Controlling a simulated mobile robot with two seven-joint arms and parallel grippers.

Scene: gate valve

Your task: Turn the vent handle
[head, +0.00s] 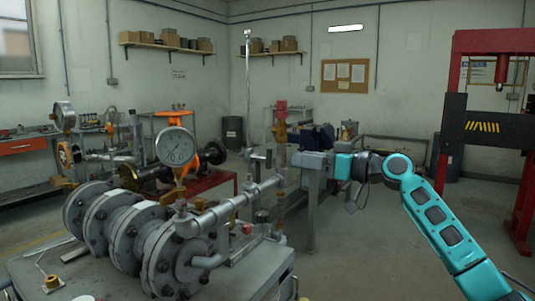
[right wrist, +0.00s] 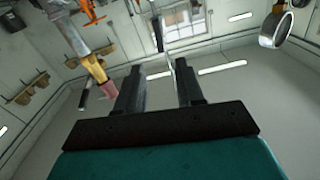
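The gate valve assembly (head: 140,240) lies on a metal bench, with grey flanges and a round gauge (head: 175,147). A brass fitting with a red cap (head: 281,104) stands at its right on an upright rusty pipe; a brass piece with a pinkish-red end (right wrist: 108,88) also shows in the right wrist view. A small dark lever (head: 268,158) sits by the pipe; I cannot tell which part is the vent handle. My right gripper (head: 298,158) is just right of the upright pipe, pointing left. Its fingers (right wrist: 160,78) are apart, with nothing gripped between them. My left gripper is out of view.
A tall thin metal rod (head: 247,85) rises behind the assembly. A red press frame (head: 525,130) stands at the right. Grey floor (head: 370,240) is open below my right arm. The bench top (head: 265,265) ends near the pipe.

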